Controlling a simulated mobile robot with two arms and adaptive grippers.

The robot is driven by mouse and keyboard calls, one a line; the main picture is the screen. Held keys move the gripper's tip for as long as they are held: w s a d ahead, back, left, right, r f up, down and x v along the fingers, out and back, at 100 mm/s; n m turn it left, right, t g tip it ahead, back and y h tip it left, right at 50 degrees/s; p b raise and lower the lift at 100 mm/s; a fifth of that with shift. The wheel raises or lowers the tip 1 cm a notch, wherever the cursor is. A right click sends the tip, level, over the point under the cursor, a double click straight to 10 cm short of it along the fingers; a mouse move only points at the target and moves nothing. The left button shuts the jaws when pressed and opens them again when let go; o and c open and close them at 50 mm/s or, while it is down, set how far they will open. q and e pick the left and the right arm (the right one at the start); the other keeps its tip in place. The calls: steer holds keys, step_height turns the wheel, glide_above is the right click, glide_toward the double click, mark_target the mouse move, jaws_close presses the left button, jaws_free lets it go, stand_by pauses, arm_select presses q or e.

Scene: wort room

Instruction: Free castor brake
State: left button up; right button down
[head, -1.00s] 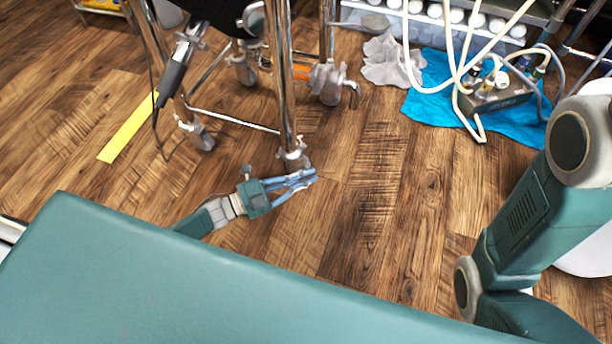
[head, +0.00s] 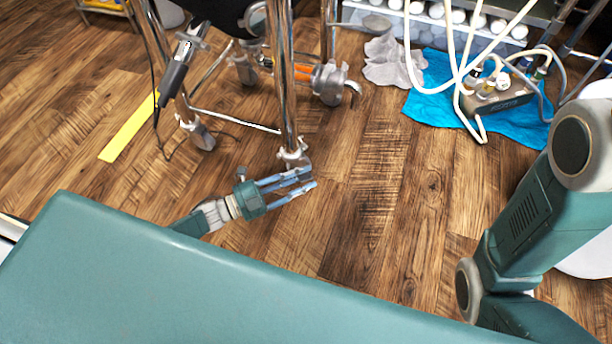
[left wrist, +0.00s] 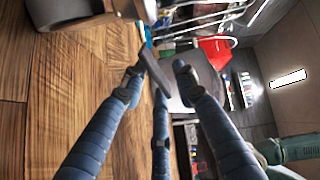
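A grey castor (head: 297,158) sits at the foot of the nearest chrome leg (head: 286,90) of a wheeled stand. My left gripper (head: 309,179) is low over the floor, just in front of this castor, with its blue fingers spread. In the left wrist view the three fingers of my left gripper (left wrist: 157,82) are apart. A grey lever-like part (left wrist: 154,70) reaches down between their tips there; I cannot tell whether a finger touches it. A rounded grey castor part (left wrist: 75,12) fills the top left. My right gripper is out of view.
Other castors (head: 328,82) stand behind, and a dark handheld device (head: 175,70) hangs at the left leg. A yellow strip (head: 128,128) lies on the floor. A blue cloth (head: 430,102) holds a box with hoses (head: 500,95). The wooden floor between is clear.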

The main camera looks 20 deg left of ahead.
arm_select(q)
steer(key=v, duration=1)
steer(key=shift+s+a, duration=0.2)
steer(key=shift+a, duration=0.05)
